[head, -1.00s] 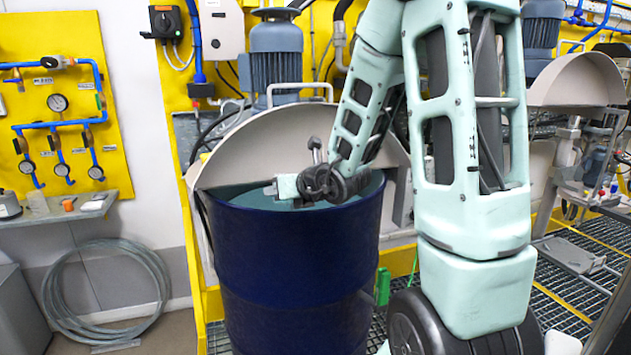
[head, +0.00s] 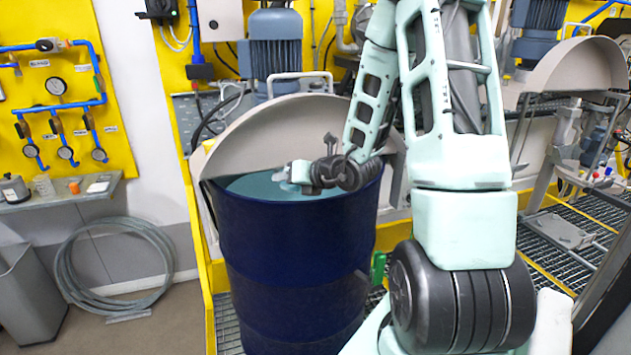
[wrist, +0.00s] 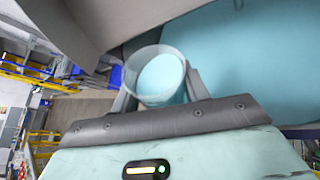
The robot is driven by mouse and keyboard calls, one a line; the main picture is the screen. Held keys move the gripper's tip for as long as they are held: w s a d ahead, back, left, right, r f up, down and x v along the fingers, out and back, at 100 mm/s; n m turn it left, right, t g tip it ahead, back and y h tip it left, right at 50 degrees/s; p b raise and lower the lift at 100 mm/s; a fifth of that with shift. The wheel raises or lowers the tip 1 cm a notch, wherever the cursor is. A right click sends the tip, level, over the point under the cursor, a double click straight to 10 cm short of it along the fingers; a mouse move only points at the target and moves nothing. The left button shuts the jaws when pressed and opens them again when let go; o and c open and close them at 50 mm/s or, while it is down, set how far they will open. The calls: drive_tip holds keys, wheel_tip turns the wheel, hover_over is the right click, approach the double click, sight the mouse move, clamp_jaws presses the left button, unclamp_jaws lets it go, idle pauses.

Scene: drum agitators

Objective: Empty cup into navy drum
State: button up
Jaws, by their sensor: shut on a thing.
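The navy drum (head: 290,270) stands open at the centre of the head view, with teal liquid (head: 245,186) inside near its rim. My gripper (head: 288,173) is over the drum's mouth. In the wrist view my gripper (wrist: 160,84) is shut on a clear cup (wrist: 147,94), one finger on each side. Teal shows inside the cup; I cannot tell how much of it is the cup's own liquid. The drum's teal liquid (wrist: 250,60) fills the right of the wrist view beyond the cup. In the head view the cup is too small and pale to make out clearly.
A grey curved hood (head: 285,130) rises behind the drum's mouth, close to my gripper. A blue motor (head: 273,50) stands behind it. A second grey hood (head: 580,75) is at the right. A shelf (head: 70,197) and coiled hose (head: 115,265) are at the left.

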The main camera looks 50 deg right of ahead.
drive_tip(key=shift+d+p, duration=0.2)
drive_tip(key=shift+p, duration=0.2)
drive_tip(key=shift+d+r+m+y+p, duration=0.25)
drive_tip(key=shift+d+m+y+p, duration=0.4)
drive_tip(key=shift+p, duration=1.3)
drive_tip(key=shift+d+r+m+y+p, duration=0.15)
drive_tip(key=shift+r+m+y+p, duration=0.35)
drive_tip(key=shift+p, duration=1)
drive_tip(key=shift+f+m+y+p, duration=0.35)
drive_tip(key=shift+f+m+p, duration=0.25)
drive_tip(key=shift+f+m, duration=0.05)
drive_tip(key=shift+d+r+m+t+y+p, duration=0.15)
drive_tip(key=shift+r+m+t+y+p, duration=0.4)
drive_tip(key=shift+m+p, duration=0.8)
idle(1.1)
drive_tip(key=shift+d+r+m+y+p, duration=0.3)
drive_tip(key=shift+d+y+p, duration=0.25)
drive_tip(key=shift+p, duration=0.7)
